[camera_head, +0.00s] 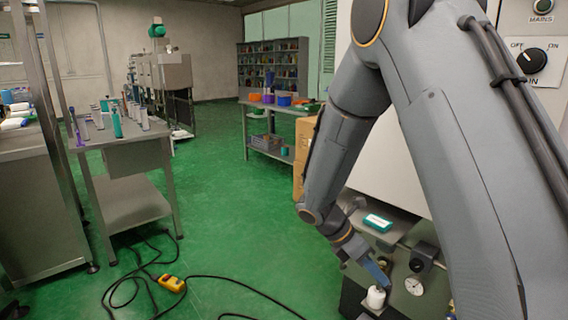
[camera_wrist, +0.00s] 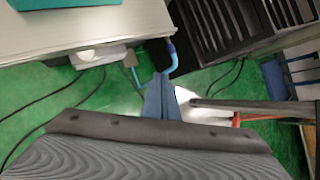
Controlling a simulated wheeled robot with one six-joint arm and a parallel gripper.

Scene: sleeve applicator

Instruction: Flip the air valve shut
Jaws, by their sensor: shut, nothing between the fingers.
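My gripper (camera_head: 380,280) has blue fingers, shut with nothing between them, and points down at the machine's lower corner. It also shows in the wrist view (camera_wrist: 160,82), where the shut fingers point toward a bent blue hose (camera_wrist: 172,58). In the head view the fingertips are close to a white cylindrical fitting (camera_head: 376,297); I cannot tell whether they touch. A round pressure gauge (camera_head: 414,286) sits to the right of it. I cannot make out the air valve's lever for sure. A small red part (camera_wrist: 236,119) beside a rod shows in the wrist view.
A black regulator-like part (camera_head: 424,256) and a teal-topped box (camera_head: 378,222) are near my gripper. A yellow pendant (camera_head: 172,284) and black cables lie on the green floor. A steel table (camera_head: 140,146) with bottles stands left.

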